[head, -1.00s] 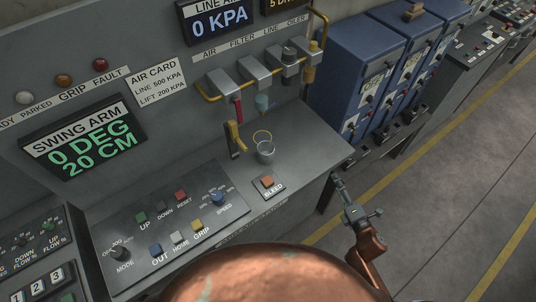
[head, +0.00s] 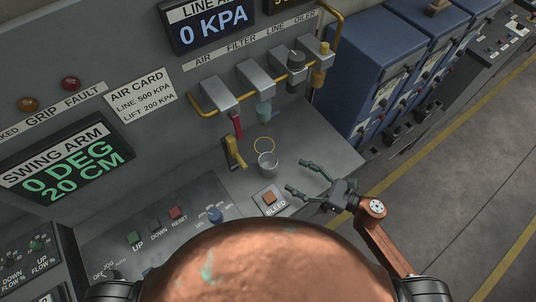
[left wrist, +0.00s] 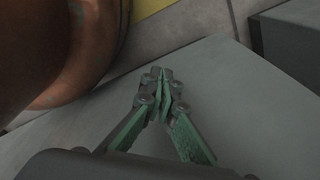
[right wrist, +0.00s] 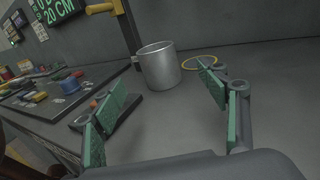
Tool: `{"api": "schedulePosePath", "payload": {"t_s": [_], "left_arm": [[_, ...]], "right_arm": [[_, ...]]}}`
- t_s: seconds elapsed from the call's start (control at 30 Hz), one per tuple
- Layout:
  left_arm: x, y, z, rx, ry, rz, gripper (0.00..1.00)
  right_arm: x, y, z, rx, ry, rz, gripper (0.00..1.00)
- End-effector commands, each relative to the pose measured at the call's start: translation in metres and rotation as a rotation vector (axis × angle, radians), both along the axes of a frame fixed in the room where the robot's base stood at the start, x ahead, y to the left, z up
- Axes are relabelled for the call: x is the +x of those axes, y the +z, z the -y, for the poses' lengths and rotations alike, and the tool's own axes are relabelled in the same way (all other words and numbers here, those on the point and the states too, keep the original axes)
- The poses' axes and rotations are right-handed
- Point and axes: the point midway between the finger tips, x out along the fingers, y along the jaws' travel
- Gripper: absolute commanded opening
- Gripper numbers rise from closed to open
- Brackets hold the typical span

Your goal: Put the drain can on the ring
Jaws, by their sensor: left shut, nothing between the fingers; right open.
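The drain can (head: 267,165) is a small open-topped grey metal cup standing upright on the console ledge. It also shows in the right wrist view (right wrist: 159,68), beyond my fingers. The ring (head: 264,145) is a thin yellow circle on the ledge just behind the can; in the right wrist view the ring (right wrist: 199,62) lies to the can's right. My right gripper (head: 297,178) is open and empty, to the right of the can and apart from it. My left gripper (left wrist: 160,76) is shut and empty in the left wrist view, away from the can.
The bleed button box (head: 269,198) sits in front of the can. A yellow lever (head: 234,153) stands left of it. The filter bowl (head: 263,111) and a red handle (head: 236,124) hang above the ledge. The ledge's right end (head: 340,165) is clear.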

Motion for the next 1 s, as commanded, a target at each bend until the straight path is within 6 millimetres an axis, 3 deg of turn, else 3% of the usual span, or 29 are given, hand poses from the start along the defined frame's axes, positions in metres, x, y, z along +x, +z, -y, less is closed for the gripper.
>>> {"api": "schedulePosePath", "payload": {"t_s": [0.2, 0.37, 0.53, 0.8, 1.0], "left_arm": [[-0.019, 0.007, 0.001, -0.001, 0.003, -0.02, 0.0], [-0.033, 0.009, 0.0, 0.001, 0.006, -0.037, 0.0], [-0.026, 0.011, 0.0, 0.001, 0.004, -0.029, 0.0], [-0.005, 0.019, 0.001, -0.001, 0.0, -0.002, 0.0], [-0.006, 0.019, 0.0, 0.0, -0.001, -0.003, 0.0]], "right_arm": [[0.016, 0.002, -0.032, -0.002, 0.008, 0.008, 0.67], [0.024, 0.001, -0.046, -0.001, 0.006, 0.004, 0.67], [0.031, 0.001, -0.057, -0.001, 0.005, 0.003, 0.67], [0.051, 0.001, -0.093, -0.001, 0.004, 0.003, 0.67], [0.055, 0.0, -0.102, -0.002, 0.005, 0.001, 0.67]]}}
